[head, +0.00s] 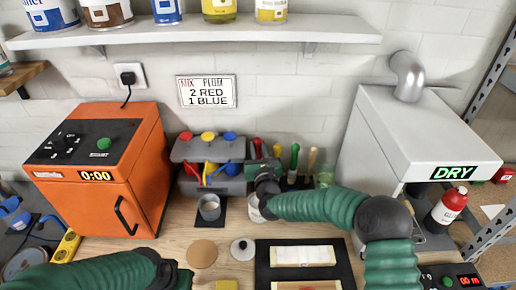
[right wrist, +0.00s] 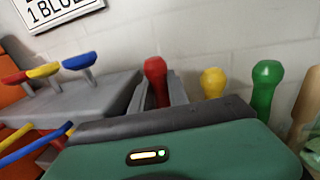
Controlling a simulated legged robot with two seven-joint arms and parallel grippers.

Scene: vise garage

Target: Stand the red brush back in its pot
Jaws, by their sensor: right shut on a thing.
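The red brush (head: 257,148) shows as a red handle standing roughly upright at my right gripper (head: 264,168). In the right wrist view the red handle (right wrist: 156,78) rises between the grey fingers, which are shut on it. Its lower end is hidden behind my gripper. A pale pot (head: 257,209) stands on the bench just below the right gripper, partly covered by it; I cannot tell whether the brush reaches into it. A grey metal can (head: 209,208) stands to its left on a dark mat. My left gripper (head: 182,278) is at the bottom edge, its fingers unclear.
Yellow (head: 276,151), green (head: 294,156) and wooden (head: 312,158) handles stand close to the right gripper. A grey rack (head: 208,150) with coloured knobs is behind left. An orange oven (head: 100,165) and a grey dryer (head: 405,135) flank the bench. A black tray (head: 263,268) lies in front.

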